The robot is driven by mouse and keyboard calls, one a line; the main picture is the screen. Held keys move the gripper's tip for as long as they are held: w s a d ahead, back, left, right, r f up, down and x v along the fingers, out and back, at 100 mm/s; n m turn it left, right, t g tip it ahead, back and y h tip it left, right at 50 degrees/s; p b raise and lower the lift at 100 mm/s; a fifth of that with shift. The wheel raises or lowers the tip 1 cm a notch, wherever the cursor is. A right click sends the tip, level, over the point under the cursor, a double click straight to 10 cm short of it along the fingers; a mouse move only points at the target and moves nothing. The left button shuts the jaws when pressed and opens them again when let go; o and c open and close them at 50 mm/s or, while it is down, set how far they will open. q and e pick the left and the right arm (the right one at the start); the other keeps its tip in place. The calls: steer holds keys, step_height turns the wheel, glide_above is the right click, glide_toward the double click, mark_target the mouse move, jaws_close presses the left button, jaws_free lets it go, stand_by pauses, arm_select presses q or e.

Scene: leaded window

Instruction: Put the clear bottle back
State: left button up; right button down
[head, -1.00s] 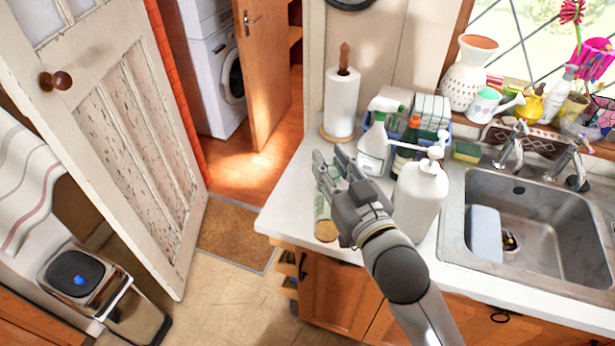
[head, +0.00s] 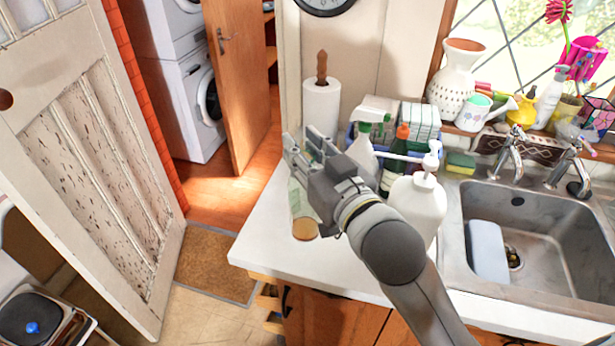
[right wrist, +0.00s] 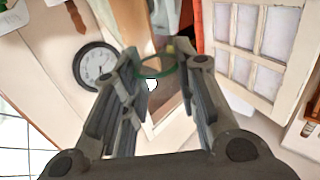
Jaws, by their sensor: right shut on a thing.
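The clear bottle (head: 303,212) is see-through, faintly green, with an amber base. It looks roughly upright over the left part of the white worktop (head: 262,235); I cannot tell whether its base touches. My right gripper (head: 305,148) is shut on its upper part, and the fingers hide some of it. In the right wrist view a green glassy ring of the bottle (right wrist: 153,70) shows between the fingertips (right wrist: 160,56). My left gripper is not in view.
A white pump bottle (head: 418,205) stands right beside my right arm. A spray bottle (head: 362,150), a dark green bottle (head: 396,172) and a paper towel roll (head: 321,105) stand behind. The sink (head: 540,215) is at right. The worktop's front left is bare.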

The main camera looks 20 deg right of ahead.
steer(key=shift+w+d+f+b, duration=0.2)
steer(key=shift+w+f+b, duration=0.15)
steer(key=shift+w+b, duration=0.2)
steer(key=shift+w+d+f+b, duration=0.2)
steer(key=shift+w+f+b, duration=0.15)
steer(key=shift+w+b, duration=0.15)
arm_select(q)
steer(key=p, duration=0.2)
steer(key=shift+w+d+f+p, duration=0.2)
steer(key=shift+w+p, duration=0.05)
steer(key=shift+p, duration=0.1)
arm_select(e)
steer(key=w+d+f, duration=0.2)
steer(key=w+f, duration=0.4)
steer(key=f, duration=0.3)
steer(key=shift+w+d+f, duration=0.25)
steer(key=shift+w, duration=0.15)
steer(key=shift+f, duration=0.2)
steer(key=c, duration=1.1)
jaws_free()
steer(key=shift+r, duration=0.15)
